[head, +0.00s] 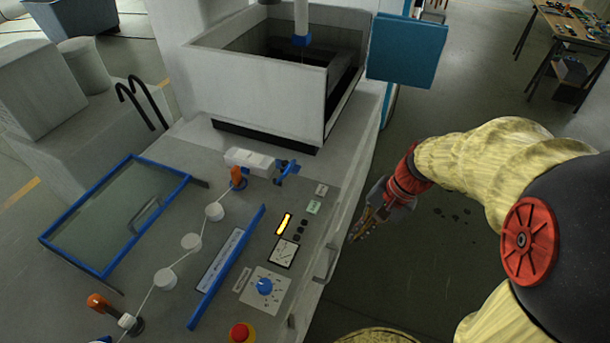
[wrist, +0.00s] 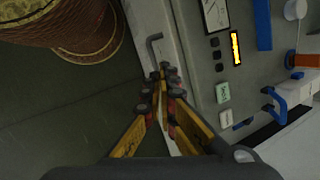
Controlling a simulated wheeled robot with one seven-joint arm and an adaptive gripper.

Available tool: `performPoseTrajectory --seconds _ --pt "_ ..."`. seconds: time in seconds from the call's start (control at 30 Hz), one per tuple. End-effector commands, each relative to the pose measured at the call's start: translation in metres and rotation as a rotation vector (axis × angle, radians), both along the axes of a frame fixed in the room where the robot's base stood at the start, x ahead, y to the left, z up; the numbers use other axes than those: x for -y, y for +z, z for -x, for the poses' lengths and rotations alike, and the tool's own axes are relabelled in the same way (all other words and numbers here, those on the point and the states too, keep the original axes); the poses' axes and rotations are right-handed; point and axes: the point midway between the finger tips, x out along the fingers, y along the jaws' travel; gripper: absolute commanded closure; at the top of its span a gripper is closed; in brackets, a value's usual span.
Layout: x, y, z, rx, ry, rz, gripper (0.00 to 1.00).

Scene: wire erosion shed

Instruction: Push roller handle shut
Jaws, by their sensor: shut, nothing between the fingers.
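A blue handle (head: 287,172) stands out from the right end of a white block (head: 250,160) on the grey machine panel. I take it for the roller handle. It also shows in the wrist view, where the blue handle (wrist: 284,104) is at the right. Whether it is open or shut is hard to tell. My gripper (head: 358,232) is shut and empty, off the panel's right edge and apart from the blue handle. In the wrist view, my gripper's fingertips (wrist: 167,85) are close together beside the panel edge.
A grey bar handle (head: 328,264) sticks out from the panel's right edge, near my fingertips. White rollers (head: 191,242), a blue bar (head: 228,268), a blue knob (head: 265,286) and a red button (head: 242,333) sit on the panel. A grey tank (head: 250,85) stands behind.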

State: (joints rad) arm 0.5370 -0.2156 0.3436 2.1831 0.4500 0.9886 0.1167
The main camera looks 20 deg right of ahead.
Motion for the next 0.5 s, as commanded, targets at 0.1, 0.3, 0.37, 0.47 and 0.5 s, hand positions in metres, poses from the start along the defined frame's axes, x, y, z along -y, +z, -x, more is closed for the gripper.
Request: performPoseTrajectory --seconds 0.1,0.3,0.37,0.47,0.5 --pt "0.008 -0.028 -0.022 -0.059 -0.202 -0.152 1.0" --pt "0.025 -0.057 -0.075 -0.137 -0.578 -0.446 1.0" --pt "0.031 -0.061 -0.094 -0.157 -0.685 -0.537 1.0" --pt "0.038 -0.056 -0.126 -0.177 -0.829 -0.677 1.0" --pt "0.04 -0.05 -0.139 -0.18 -0.873 -0.725 1.0"
